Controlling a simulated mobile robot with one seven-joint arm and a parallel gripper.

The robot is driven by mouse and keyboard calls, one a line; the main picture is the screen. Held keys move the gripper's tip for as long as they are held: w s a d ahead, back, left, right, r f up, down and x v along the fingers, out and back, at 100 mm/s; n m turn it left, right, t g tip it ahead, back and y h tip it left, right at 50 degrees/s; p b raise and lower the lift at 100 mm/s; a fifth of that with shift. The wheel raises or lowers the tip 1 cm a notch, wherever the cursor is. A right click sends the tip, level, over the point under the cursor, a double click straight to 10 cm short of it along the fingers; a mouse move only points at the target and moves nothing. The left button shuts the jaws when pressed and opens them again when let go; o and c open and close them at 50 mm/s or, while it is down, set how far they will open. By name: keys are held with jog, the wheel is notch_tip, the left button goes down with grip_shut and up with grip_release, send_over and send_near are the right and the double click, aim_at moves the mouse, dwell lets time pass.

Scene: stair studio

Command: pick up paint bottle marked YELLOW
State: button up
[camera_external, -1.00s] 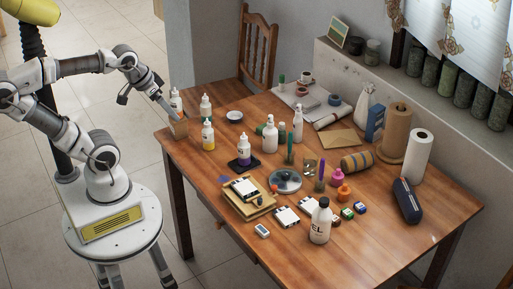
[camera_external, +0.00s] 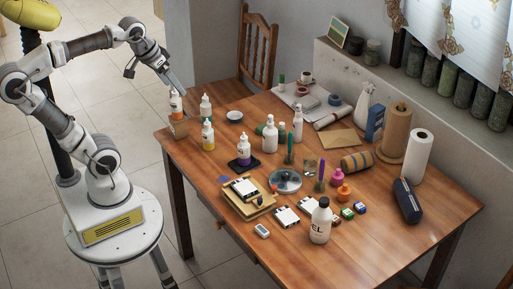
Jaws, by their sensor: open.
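A white-topped bottle with yellow paint in its lower part (camera_external: 208,137) stands upright near the table's left corner; its label is too small to read. My gripper (camera_external: 181,90) is open and empty. It hangs in the picture just above and beside a bottle with an orange lower part (camera_external: 175,104), up and left of the yellow one. I cannot tell whether it touches the orange bottle.
The wooden table (camera_external: 200,165) is bare at the left front.

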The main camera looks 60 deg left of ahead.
jog(key=w+a+n+g+b, duration=0.1)
jog(key=w+a+n+b, duration=0.2)
jog(key=w+a, duration=0.35)
jog(key=n+g+y+b, duration=0.1)
jog(key=n+y+b, duration=0.2)
jog(key=n+b, duration=0.15)
send_over(208, 135)
jog(key=s+d, duration=0.4)
notch_tip(208, 135, down, 25)
jog(key=shift+n, duration=0.35)
jog(key=b+x, duration=0.2)
jog(key=x, duration=1)
jog(key=shift+a+b, duration=0.15)
jog(key=shift+b, duration=0.25)
jog(key=shift+a+b+x, duration=0.25)
jog(key=shift+b+x, duration=0.15)
jog(key=shift+x, duration=1)
jog(key=shift+a+b+x, duration=0.25)
jog(key=shift+b+x, duration=0.1)
jog(key=shift+x, duration=1.05)
jog(key=shift+r, duration=0.25)
grip_shut()
